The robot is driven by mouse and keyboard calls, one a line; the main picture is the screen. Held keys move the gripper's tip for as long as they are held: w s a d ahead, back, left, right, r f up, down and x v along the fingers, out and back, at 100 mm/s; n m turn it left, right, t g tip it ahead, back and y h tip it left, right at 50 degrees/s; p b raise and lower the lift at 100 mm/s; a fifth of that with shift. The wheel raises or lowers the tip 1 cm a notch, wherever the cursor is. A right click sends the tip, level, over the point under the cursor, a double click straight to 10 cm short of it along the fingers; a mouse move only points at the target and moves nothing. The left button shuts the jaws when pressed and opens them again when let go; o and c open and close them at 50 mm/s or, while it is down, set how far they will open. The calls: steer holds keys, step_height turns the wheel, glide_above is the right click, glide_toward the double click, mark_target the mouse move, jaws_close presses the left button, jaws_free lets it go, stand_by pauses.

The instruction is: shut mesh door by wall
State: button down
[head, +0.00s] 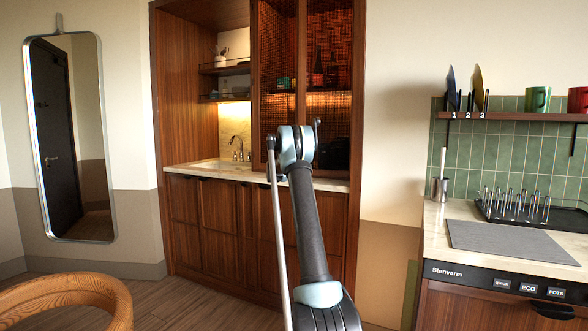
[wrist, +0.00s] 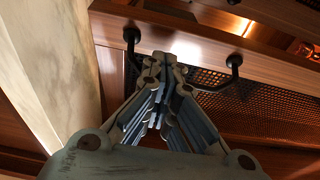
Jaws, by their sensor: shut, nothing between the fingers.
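Dark red-brown mesh doors with wood frames fill the upper right of the wooden cabinet in the head view. One mesh panel (head: 276,60) is left of a wood upright, and another mesh panel (head: 335,45) is nearer the cream wall. I cannot tell how far either stands open. In the wrist view, my gripper (wrist: 163,62) is shut and empty, pointing at a wood door frame (wrist: 190,42). A black handle (wrist: 235,66) on that frame spans behind the fingers; contact is unclear. Mesh (wrist: 265,100) shows beyond. In the head view my arm hides the gripper.
A pale stone counter (head: 205,171) with a sink and tap (head: 237,146) runs below the doors. Bottles (head: 318,68) stand on a shelf. A wooden chair (head: 75,298) is at front left. A second counter with a grey mat (head: 510,243) is at right.

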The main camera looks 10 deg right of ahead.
steer(key=w, duration=0.3)
steer(key=shift+d, duration=0.35)
steer(key=shift+w+d, duration=0.2)
steer(key=shift+w, duration=1)
